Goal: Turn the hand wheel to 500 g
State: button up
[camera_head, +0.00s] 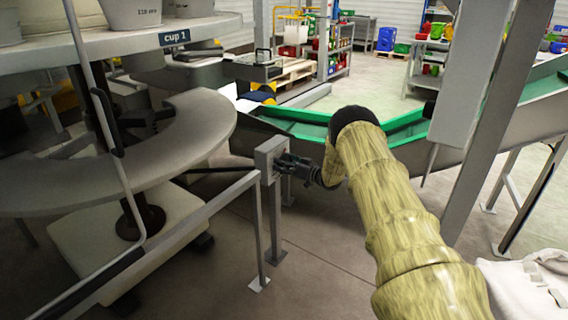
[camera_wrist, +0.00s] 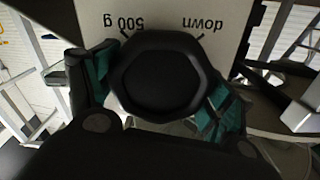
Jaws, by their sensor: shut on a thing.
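The hand wheel (camera_wrist: 160,80) is a black, many-sided knob, seen face-on in the wrist view. I cannot see a pointer on the wheel. My gripper (camera_head: 287,163) is at the front of a grey box on a post (camera_head: 268,158). Its green-padded fingers are shut on the wheel from both sides. In the head view the gripper hides the wheel.
A grey rail (camera_head: 190,222) runs from the box post toward the lower left. A green conveyor (camera_head: 300,130) lies behind my arm. A grey pillar (camera_head: 490,110) stands at right.

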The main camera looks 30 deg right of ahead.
jog(key=m, duration=0.4)
jog(key=shift+d+m, duration=0.25)
jog(key=shift+m, duration=0.15)
jog(key=m, duration=0.4)
jog(key=shift+f, duration=0.1)
jog(key=m, duration=0.5)
jog(key=shift+f+m, duration=0.15)
jog(key=shift+m, duration=1.65)
jog(key=o, duration=0.9)
jog(key=shift+d, duration=0.15)
jog(key=shift+o, duration=0.2)
jog(key=shift+a, duration=0.25)
